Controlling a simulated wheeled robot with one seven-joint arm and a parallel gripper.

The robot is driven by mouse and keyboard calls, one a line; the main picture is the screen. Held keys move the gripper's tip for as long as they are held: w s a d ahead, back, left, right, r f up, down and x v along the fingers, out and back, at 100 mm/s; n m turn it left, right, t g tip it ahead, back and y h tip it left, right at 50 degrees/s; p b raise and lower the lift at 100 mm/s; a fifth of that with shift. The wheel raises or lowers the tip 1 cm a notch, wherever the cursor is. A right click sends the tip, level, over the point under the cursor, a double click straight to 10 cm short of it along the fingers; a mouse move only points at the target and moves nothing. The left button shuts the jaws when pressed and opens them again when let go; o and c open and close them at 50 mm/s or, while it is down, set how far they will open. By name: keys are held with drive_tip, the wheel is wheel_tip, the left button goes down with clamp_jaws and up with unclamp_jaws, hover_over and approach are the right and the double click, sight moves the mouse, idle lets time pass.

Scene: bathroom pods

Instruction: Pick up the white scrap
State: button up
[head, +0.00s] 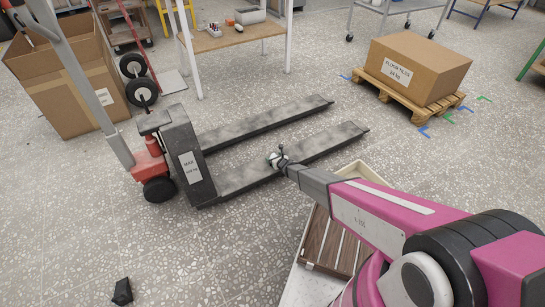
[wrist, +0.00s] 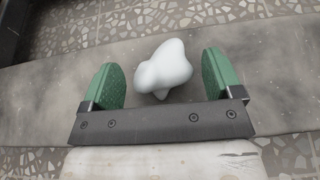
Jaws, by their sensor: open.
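The white scrap (wrist: 163,69) is a smooth, lumpy white piece. In the wrist view it lies on the worn grey fork of the pallet jack (wrist: 40,110), between the two green fingers of my gripper (wrist: 162,82). The fingers are apart, with a gap on each side of the scrap. In the head view my gripper (head: 275,160) is small, over the nearer fork (head: 320,143). The scrap can hardly be told apart from the gripper there.
The pallet jack (head: 190,165) has a tall handle at the left. A cardboard box (head: 75,90), a workbench (head: 235,37) and a carton on a pallet (head: 415,68) stand farther back. A dark small piece (head: 122,291) lies on the speckled floor. Open floor lies at the left front.

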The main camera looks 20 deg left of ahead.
drive_tip(key=shift+d, duration=0.1)
drive_tip(key=shift+c, duration=0.3)
drive_tip(key=c, duration=0.9)
drive_tip(key=shift+c, duration=0.2)
drive_tip(key=shift+r, duration=0.1)
